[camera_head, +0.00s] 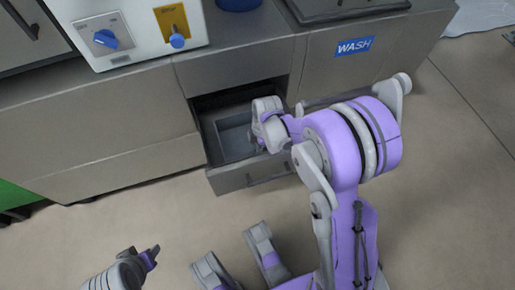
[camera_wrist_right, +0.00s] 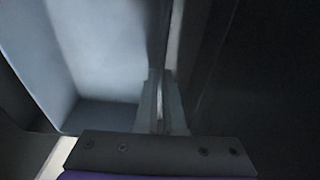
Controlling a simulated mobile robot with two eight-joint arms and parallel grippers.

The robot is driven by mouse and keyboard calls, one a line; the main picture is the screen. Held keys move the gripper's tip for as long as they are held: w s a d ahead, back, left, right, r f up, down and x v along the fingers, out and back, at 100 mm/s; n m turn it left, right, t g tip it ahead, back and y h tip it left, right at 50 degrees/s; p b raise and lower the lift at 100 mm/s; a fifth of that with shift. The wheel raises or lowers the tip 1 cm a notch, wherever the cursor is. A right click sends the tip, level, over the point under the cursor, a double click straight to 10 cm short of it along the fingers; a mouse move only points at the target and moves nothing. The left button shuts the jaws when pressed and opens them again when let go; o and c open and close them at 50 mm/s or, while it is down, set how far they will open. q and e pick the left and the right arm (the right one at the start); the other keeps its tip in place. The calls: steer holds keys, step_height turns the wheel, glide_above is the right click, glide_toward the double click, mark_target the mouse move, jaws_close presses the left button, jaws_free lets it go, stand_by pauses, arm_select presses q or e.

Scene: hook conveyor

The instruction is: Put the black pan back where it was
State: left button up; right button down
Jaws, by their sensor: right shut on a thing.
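The black pan (camera_head: 234,143) is a dark rectangular pan inside the open drawer (camera_head: 245,177) below the counter. My right gripper (camera_head: 260,143) reaches down into the drawer at the pan's right side. In the right wrist view the right gripper (camera_wrist_right: 165,105) is shut on the pan's upright wall, with the grey-blue pan interior (camera_wrist_right: 105,50) to the left. The hand hides the pan's right part in the head view. My left gripper (camera_head: 140,254) is low at the bottom left, away from the drawer; its opening is unclear.
A white control box (camera_head: 135,35) with blue knobs stands on the counter above the drawer. A cabinet with a blue WASH label (camera_head: 355,47) is to the right. A dark lid-like panel (camera_head: 345,8) lies on the counter. The floor in front is clear.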

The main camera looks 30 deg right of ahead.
steer(key=shift+f, duration=0.15)
steer(key=c, duration=1)
jaws_free()
step_height(320, 180, up, 13)
steer(key=d+p, duration=0.1)
steer(key=p, duration=0.3)
steer(key=s+a+r+m, duration=0.1)
steer(key=s+m, duration=0.1)
steer(key=s+a+r+m+t, duration=0.1)
steer(key=s+a+r+m, duration=0.1)
steer(key=s, duration=0.1)
steer(key=s+a+r+m+h, duration=0.1)
steer(key=s+m, duration=0.2)
steer(key=shift+s+a+r+t, duration=0.1)
steer(key=shift+a+r+t, duration=0.15)
steer(key=shift+a+t, duration=0.15)
steer(key=shift+s+a+r+m+t, duration=0.1)
steer(key=shift+s+a+m+t, duration=0.35)
steer(key=shift+s+m, duration=1)
steer(key=shift+s+a+m+t, duration=0.3)
steer(key=shift+s+a+m, duration=0.2)
steer(key=shift+s+m, duration=0.9)
steer(key=shift+s+a+r+m+t, duration=0.1)
steer(key=shift+s+a+m+t, duration=0.35)
steer(key=shift+s+m, duration=1)
